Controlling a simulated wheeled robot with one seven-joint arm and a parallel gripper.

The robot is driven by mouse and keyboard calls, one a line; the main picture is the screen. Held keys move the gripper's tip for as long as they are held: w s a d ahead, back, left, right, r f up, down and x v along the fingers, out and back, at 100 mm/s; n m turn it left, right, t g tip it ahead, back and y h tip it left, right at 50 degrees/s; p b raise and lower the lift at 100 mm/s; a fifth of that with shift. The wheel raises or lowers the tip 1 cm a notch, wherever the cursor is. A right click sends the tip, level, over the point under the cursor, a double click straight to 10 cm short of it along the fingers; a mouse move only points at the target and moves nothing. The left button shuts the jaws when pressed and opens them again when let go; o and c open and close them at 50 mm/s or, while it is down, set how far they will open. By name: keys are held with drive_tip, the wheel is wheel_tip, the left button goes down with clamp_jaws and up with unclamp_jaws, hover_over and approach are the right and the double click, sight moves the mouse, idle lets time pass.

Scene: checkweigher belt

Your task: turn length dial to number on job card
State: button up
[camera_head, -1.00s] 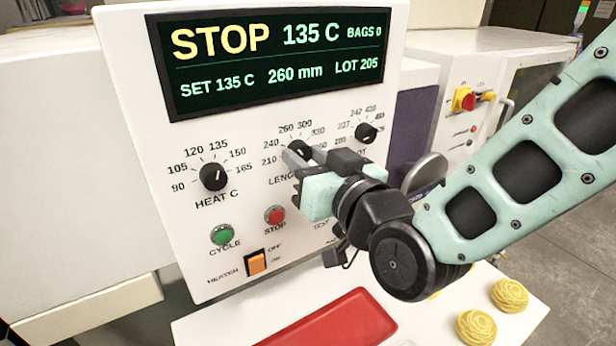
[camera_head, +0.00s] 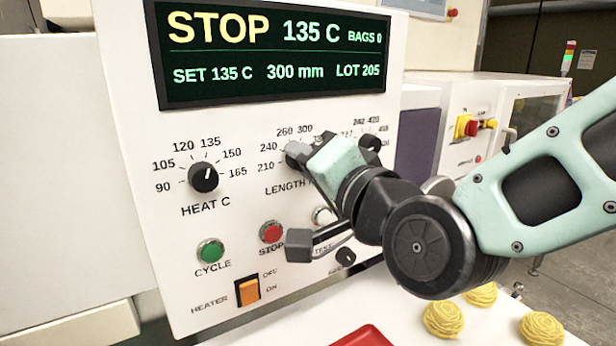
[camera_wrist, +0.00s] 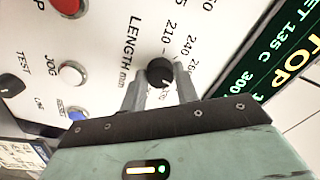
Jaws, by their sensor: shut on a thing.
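The length dial (camera_head: 296,153) is a black round knob on the white panel, with 210, 240, 260 and 300 readable around it. My gripper (camera_head: 308,152) is at the dial and hides much of it in the head view. In the wrist view the fingers of my gripper (camera_wrist: 160,84) are shut on the dial (camera_wrist: 160,72), one on each side. The display (camera_head: 275,52) reads STOP, 135 C, BAGS 0, SET 135 C, 300 mm and LOT 205. I cannot make out a job card in these views.
The heat dial (camera_head: 203,176) is left of the length dial. The green cycle button (camera_head: 210,250), red stop button (camera_head: 271,232) and orange heater switch (camera_head: 247,291) are below. A lot dial (camera_head: 370,144) is close right of my gripper. Yellow pasta nests (camera_head: 443,321) lie front right.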

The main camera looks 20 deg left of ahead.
drive_tip(key=shift+m, duration=0.6)
drive_tip(key=shift+b, duration=0.3)
drive_tip(key=o, duration=1)
drive_tip(key=shift+c, duration=0.2)
